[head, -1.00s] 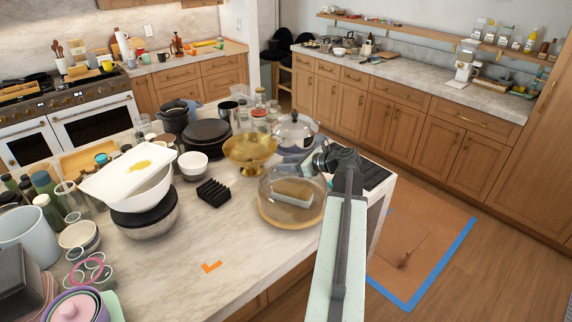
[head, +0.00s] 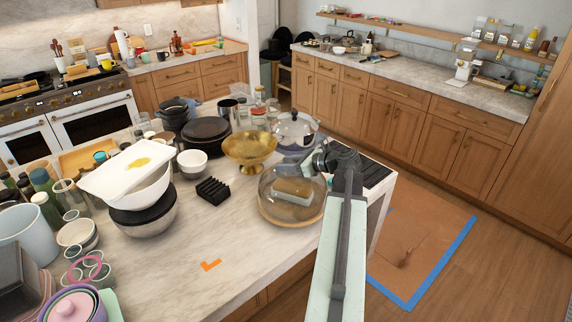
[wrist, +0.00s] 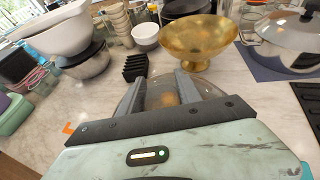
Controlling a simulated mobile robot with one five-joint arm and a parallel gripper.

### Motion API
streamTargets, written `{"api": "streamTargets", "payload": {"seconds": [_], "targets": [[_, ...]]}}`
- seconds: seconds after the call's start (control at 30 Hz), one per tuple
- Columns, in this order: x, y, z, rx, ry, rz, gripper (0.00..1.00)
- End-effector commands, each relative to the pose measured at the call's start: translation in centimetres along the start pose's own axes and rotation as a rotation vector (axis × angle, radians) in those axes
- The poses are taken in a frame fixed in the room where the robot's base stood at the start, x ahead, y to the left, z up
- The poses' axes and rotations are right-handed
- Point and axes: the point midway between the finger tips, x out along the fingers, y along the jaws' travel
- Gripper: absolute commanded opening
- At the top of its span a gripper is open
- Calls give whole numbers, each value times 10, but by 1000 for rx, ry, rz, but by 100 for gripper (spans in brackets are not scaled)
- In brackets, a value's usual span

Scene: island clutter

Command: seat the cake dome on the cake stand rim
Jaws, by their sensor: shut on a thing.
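The clear glass cake dome (head: 268,184) is at the island's right end, in front of the gold bowl. A round tan rim, which looks like the cake stand (head: 271,216), shows under it. I cannot tell whether the dome's edge rests on this rim all around. My gripper (wrist: 160,76) is shut on the dome, whose glass (wrist: 206,84) shows around and between the fingers in the wrist view. The exact grip point is hidden. A block-like tan and pale shape shows through the glass in the head view; I cannot tell what it is.
The gold footed bowl (head: 249,147) stands just behind the dome, with a lidded steel pot (head: 295,131) behind to the right. A black slotted rack (head: 213,190) is to the left. The marble at front, around the orange corner mark (head: 210,265), is clear.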

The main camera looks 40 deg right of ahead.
Motion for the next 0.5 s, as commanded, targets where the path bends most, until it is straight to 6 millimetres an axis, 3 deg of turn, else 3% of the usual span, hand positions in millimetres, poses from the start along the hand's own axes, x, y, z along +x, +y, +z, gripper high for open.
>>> {"api": "streamTargets", "payload": {"seconds": [0.13,0.17,0.23,0.5], "targets": [[2,0,-4,0,-1,0,0],[1,0,-3,0,-1,0,49],[1,0,-2,0,-1,0,66],[1,0,-3,0,1,0,66]]}}
